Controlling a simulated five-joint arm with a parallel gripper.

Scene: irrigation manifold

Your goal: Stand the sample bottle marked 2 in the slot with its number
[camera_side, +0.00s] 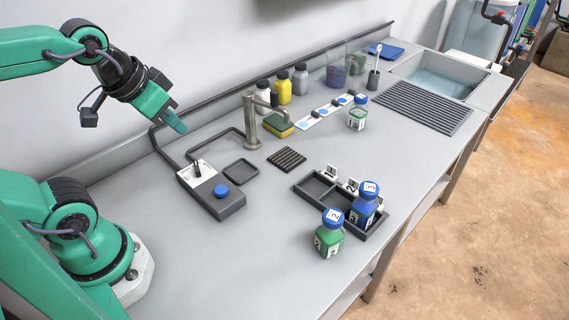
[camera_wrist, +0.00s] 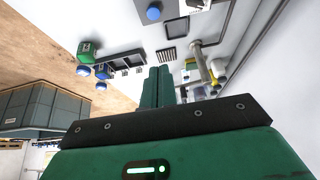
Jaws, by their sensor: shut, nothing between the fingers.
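The sample bottle marked 2 (camera_side: 329,240) is green with a blue cap and stands upright on the bench, outside the rack, beside its near long side. It also shows in the wrist view (camera_wrist: 87,48). The dark slotted rack (camera_side: 314,190) has small number tags; 1 and 2 are visible. A blue bottle marked 3 (camera_side: 362,211) stands upright in the rack's near-right end, hiding the tag behind it. The other slots look empty. My gripper (camera_side: 178,124) is shut and empty, raised over the back left of the bench, far from the bottle. Its closed fingers show in the wrist view (camera_wrist: 158,74).
A grey box with a blue button (camera_side: 221,191), a shallow tray (camera_side: 240,171) and a tap (camera_side: 250,121) lie between gripper and rack. A sponge (camera_side: 278,125) and another blue-capped bottle (camera_side: 357,116) stand farther back. The bench left of the green bottle is clear.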

